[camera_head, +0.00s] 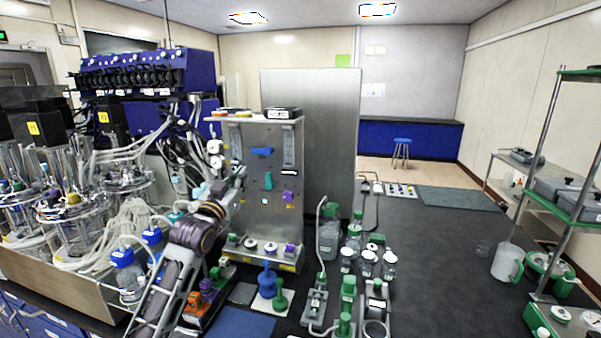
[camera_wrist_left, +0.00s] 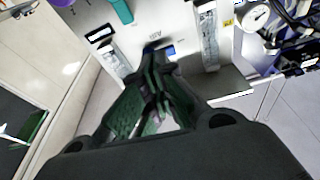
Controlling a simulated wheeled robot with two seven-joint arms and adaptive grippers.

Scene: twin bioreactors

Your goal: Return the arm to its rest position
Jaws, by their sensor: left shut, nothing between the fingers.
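My left arm (camera_head: 190,235) comes up from the lower left in the head view, bent, in front of the grey control panel (camera_head: 260,140). My left gripper (camera_head: 238,177) is at the panel's left edge and small in this view. In the left wrist view, the dark green fingers of the gripper (camera_wrist_left: 155,65) are together with nothing between them. Behind them is the pale panel face (camera_wrist_left: 175,20) with two clear flow gauges (camera_wrist_left: 208,40). I cannot tell how far the fingertips are from the panel. My right gripper is not in view.
Bioreactor vessels (camera_head: 70,220) with many tubes stand left of the arm. A blue pump unit (camera_head: 150,80) is behind. Several bottles (camera_head: 368,262) and green-capped items stand right of the panel on the dark bench (camera_head: 440,250). A green-shelved rack (camera_head: 575,205) is at far right.

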